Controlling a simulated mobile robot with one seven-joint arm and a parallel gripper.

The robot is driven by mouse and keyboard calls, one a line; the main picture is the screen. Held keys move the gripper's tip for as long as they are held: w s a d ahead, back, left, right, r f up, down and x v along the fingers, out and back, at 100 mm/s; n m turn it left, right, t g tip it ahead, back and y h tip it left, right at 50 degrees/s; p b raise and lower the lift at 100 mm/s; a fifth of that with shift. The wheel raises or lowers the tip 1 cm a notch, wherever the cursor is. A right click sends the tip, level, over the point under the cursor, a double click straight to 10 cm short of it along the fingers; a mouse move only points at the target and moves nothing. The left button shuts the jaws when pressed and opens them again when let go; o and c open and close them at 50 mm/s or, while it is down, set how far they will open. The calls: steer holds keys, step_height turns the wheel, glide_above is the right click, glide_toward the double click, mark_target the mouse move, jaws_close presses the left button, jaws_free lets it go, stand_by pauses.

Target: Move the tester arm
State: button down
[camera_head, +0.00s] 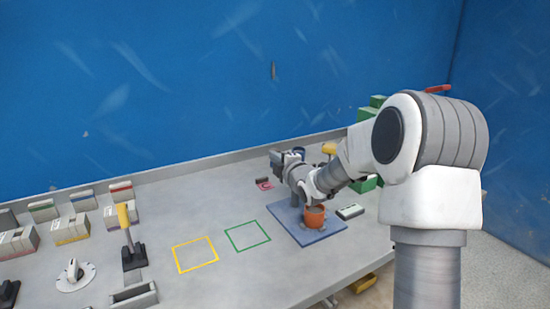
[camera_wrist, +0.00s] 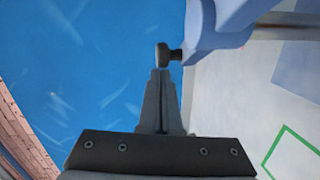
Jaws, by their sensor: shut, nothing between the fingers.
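My gripper (camera_head: 277,158) is above the back of the bench, behind the blue mat in the head view. In the wrist view my gripper (camera_wrist: 161,72) is shut and empty. Its tips are at a dark round knob (camera_wrist: 164,54) on a short stem, joined to a pale blue body (camera_wrist: 225,22). I cannot tell whether they touch. I cannot tell which part is the tester arm. A yellow handle (camera_head: 329,148) shows just behind my arm in the head view. A small dark blue object (camera_head: 299,151) is beside my gripper, partly hidden.
An orange pot (camera_head: 314,217) stands on the blue mat (camera_head: 321,237). A small case (camera_head: 350,211) lies to its right. Green (camera_head: 247,236) and yellow outlines (camera_head: 195,254) mark clear bench. A yellow-handled lever (camera_head: 124,216), a dial (camera_head: 75,273) and several bins (camera_head: 72,229) are at left.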

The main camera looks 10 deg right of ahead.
steer(key=shift+w+f+b, duration=0.1)
steer(key=shift+f+b, duration=0.1)
steer(key=shift+b, duration=0.75)
steer(key=shift+w+r+m+h+b, duration=0.1)
steer(key=shift+r+m+h+b, duration=0.05)
steer(key=shift+m+h+b, duration=0.3)
steer(key=h+b, duration=0.1)
steer(key=b, duration=0.1)
steer(key=shift+w+m+b, duration=0.2)
steer(key=shift+m+b, duration=0.15)
steer(key=shift+b, duration=0.05)
steer(key=shift+w+d+b, duration=0.1)
steer(key=shift+w+b, duration=0.1)
steer(key=shift+b, duration=0.45)
steer(key=shift+w+d+b, duration=0.2)
steer(key=shift+w+b, duration=0.3)
steer(key=shift+b, duration=0.15)
steer(key=shift+w+d+b, duration=0.15)
steer(key=shift+w+b, duration=0.3)
steer(key=shift+b, duration=0.2)
steer(key=shift+w, duration=0.1)
